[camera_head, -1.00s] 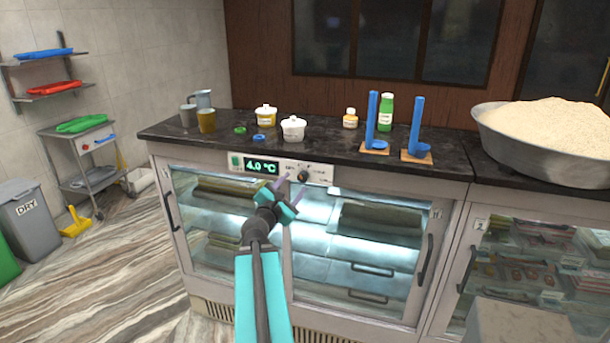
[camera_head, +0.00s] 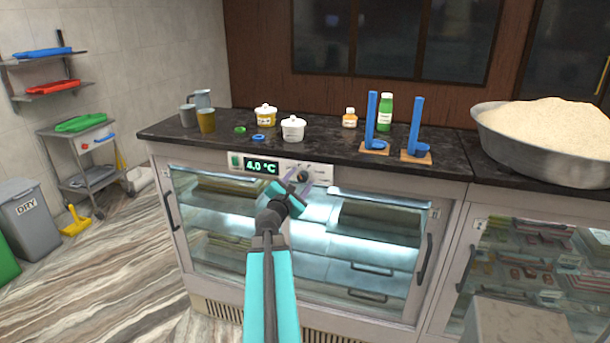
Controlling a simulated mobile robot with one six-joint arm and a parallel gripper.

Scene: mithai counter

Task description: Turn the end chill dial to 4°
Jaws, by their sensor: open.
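The chill dial (camera_head: 302,176) is a small dark round knob on the pale control panel at the top front of the glass-doored chiller. The green display (camera_head: 262,167) to its left reads 4.0 °C. My gripper (camera_head: 297,184) is open, its two purple-grey fingers pointing up at the dial. The fingertips are at or just in front of the dial, partly covering it. I cannot tell whether they touch it. The dial's pointer is too small to read.
The dark counter top (camera_head: 335,158) overhangs just above the panel. A large bowl (camera_head: 485,133) of pale grain is at the right. Door handles (camera_head: 422,262) project from the chiller front.

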